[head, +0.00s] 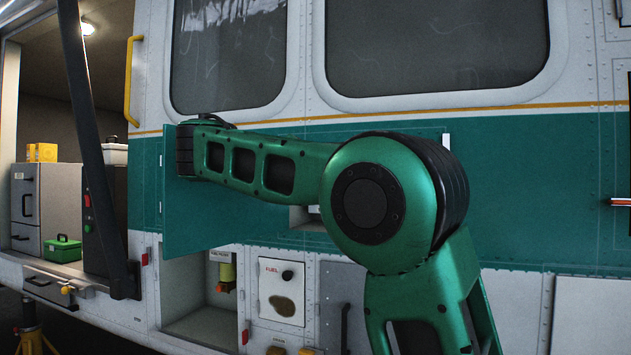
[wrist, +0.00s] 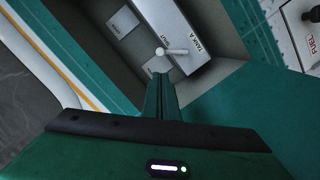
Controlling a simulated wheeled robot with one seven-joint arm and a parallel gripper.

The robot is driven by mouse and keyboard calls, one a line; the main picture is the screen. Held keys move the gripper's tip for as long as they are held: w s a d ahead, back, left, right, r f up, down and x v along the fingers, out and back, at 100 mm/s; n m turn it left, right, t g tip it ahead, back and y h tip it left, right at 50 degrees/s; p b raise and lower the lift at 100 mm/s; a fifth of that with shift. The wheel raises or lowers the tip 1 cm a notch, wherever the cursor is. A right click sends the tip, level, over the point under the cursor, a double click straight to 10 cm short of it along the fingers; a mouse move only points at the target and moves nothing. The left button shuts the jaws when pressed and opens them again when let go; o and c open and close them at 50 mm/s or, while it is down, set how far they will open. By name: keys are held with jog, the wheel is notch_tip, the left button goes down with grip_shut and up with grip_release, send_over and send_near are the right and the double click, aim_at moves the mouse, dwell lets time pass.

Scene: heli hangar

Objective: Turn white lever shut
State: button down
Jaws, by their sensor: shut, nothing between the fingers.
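The white lever (wrist: 175,51) shows in the wrist view as a short handle with a round end. It is on a grey plate marked TANK A (wrist: 190,28), inside a recess. My gripper (wrist: 161,76) is shut and empty, its fingertips just below the lever's round end in the picture. I cannot tell whether they touch it. In the head view the lever and my gripper are hidden behind my green arm, and only a corner of the recess (head: 308,218) shows.
A green hatch door (head: 195,215) stands open left of the recess. Below are an open compartment (head: 205,310) and a fuel panel (head: 282,291); the fuel panel's edge also shows in the wrist view (wrist: 305,30). A second label plate (wrist: 122,22) is inside the recess.

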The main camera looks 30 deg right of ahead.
jog(key=x, duration=1)
jog(key=shift+s+r, duration=0.1)
